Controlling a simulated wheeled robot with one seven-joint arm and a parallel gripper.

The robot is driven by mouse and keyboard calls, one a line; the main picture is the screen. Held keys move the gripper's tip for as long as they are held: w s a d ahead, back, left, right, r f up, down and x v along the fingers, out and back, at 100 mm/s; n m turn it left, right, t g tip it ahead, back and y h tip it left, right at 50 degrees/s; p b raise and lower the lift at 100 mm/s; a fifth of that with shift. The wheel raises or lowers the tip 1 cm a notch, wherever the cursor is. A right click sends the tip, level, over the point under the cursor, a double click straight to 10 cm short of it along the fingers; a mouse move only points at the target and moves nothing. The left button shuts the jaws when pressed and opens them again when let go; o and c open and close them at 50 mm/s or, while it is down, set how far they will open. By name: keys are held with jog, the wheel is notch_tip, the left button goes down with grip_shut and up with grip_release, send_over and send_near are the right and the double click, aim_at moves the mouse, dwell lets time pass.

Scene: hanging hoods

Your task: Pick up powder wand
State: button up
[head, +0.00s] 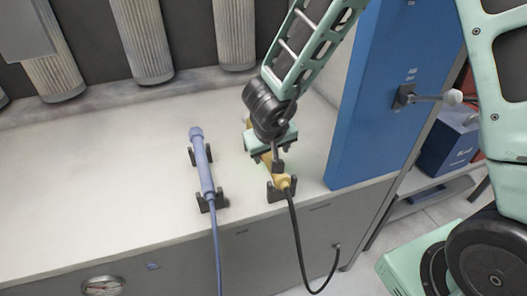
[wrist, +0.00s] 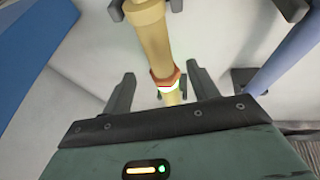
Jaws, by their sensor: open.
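Two wands lie in black cradles on the pale bench. The yellow wand (head: 285,182), with a black hose, is on the right, and my gripper (head: 275,160) is right over it and hides much of it. In the wrist view the yellow wand (wrist: 152,38) runs between the two open fingers of my gripper (wrist: 163,84), with an orange collar near them. No grip on it shows. The blue wand (head: 203,165), with a blue hose, lies to the left, apart from my gripper. It also shows at the right of the wrist view (wrist: 287,48). No label shows which is the powder wand.
A tall blue panel (head: 375,90) stands close to the right of my gripper. Ribbed grey cylinders (head: 140,38) hang along the back. The bench top (head: 100,170) is clear on the left. The black hose (head: 297,245) loops down the bench front.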

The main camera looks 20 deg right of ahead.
aim_at(271, 158)
jog(key=shift+b+x, duration=1.15)
jog(key=shift+x, duration=1.6)
jog(key=shift+w+r, duration=0.1)
jog(key=shift+r, duration=0.05)
jog(key=c, duration=1.1)
